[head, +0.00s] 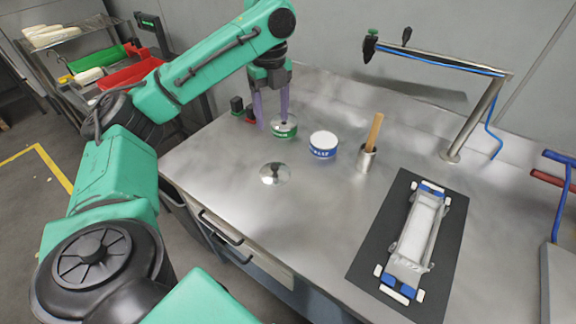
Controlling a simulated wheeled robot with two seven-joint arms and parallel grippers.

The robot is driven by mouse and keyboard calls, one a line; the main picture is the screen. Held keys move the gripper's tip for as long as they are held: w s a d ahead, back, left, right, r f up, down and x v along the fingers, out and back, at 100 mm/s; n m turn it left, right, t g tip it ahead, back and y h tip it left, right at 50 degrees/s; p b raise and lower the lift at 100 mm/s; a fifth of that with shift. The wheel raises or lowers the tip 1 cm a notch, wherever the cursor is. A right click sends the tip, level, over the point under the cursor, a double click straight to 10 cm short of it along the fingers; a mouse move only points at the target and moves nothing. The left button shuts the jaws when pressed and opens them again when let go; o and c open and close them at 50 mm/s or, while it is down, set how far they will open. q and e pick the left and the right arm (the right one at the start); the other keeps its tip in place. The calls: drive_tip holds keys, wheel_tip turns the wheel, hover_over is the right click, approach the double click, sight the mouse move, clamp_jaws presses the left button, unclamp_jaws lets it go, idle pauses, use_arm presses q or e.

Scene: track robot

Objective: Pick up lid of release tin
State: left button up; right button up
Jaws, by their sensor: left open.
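The green-banded tin (284,132) stands upright on the steel bench, with a shiny silver top that looks like its lid (287,125). The band's print is too small to read surely. My left gripper (272,112) points down at this tin with its two purple fingers apart and nothing between them. One finger overlaps the tin's top in the picture; the other is to its left. Whether they touch it I cannot tell. A loose round silver lid (275,174) lies on the bench in front of the tin. My right gripper is not in view.
A blue-banded tin (322,152) with a white top stands to the right, then a metal cup (366,158) with a wooden-handled tool. A black mat (449,267) carries a white-and-blue frame. A bent metal post (484,117) rises at the back right. The front left bench is clear.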

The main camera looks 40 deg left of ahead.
use_arm(q)
drive_tip(key=f, duration=0.1)
drive_tip(key=b, duration=0.4)
hover_over(274, 166)
wheel_tip(274, 166, down, 5)
wheel_tip(274, 166, down, 10)
drive_tip(key=shift+r+b, duration=0.1)
drive_tip(key=shift+b, duration=0.2)
clamp_jaws()
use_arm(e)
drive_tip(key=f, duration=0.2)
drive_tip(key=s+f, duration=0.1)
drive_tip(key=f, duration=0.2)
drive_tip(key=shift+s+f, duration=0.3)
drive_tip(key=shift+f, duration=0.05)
